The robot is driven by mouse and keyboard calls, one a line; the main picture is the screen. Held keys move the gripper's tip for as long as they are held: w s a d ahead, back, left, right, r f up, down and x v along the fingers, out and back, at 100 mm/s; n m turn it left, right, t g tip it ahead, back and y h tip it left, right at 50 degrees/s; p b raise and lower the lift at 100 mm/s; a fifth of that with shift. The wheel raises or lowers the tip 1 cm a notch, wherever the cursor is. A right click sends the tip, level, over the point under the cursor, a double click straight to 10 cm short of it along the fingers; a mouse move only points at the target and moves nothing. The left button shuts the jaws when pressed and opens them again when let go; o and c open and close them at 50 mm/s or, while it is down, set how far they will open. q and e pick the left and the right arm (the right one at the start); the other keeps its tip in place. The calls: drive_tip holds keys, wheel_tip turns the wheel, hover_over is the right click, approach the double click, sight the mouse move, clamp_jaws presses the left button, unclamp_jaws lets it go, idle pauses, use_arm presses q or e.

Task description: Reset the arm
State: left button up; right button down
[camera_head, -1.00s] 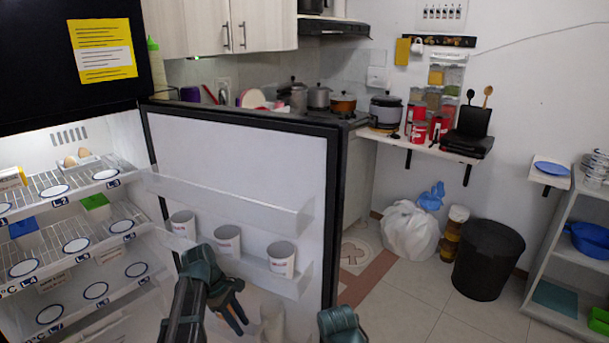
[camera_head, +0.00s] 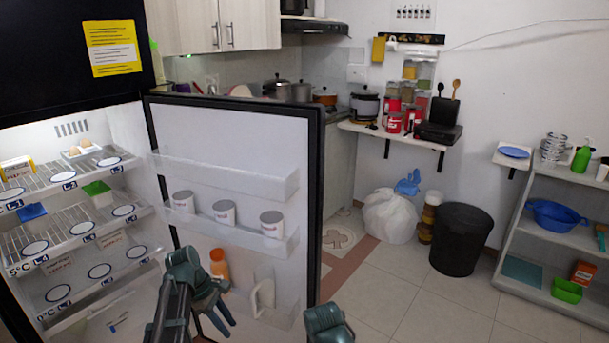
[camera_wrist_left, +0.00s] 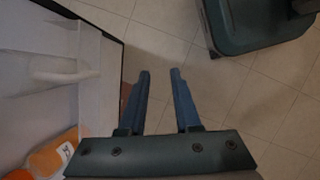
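My left gripper (camera_head: 212,312) is in front of the open fridge door (camera_head: 235,150), near its lower shelf. In the left wrist view its two fingers (camera_wrist_left: 160,75) are apart with only floor between them, so it is open and empty. My right arm's end (camera_head: 328,325) shows at the bottom edge of the head view; its fingers are out of sight.
The door shelf holds white cans (camera_head: 224,212). An orange bottle (camera_head: 219,264) and a white jug (camera_head: 262,298) stand lower in the door. Fridge shelves (camera_head: 60,230) are at the left. Open floor (camera_head: 400,290) lies to the right, before a black bin (camera_head: 461,240).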

use_arm(q)
drive_tip(key=s+d+f+m+y, duration=0.2)
drive_tip(key=s+d+m+y, duration=0.4)
drive_tip(key=s+d+m, duration=1.1)
wheel_tip(320, 180, up, 15)
drive_tip(key=w+a+m+p, duration=0.2)
drive_tip(key=p, duration=1.2)
drive_tip(key=shift+t, duration=0.3)
drive_tip(key=shift+f, duration=0.15)
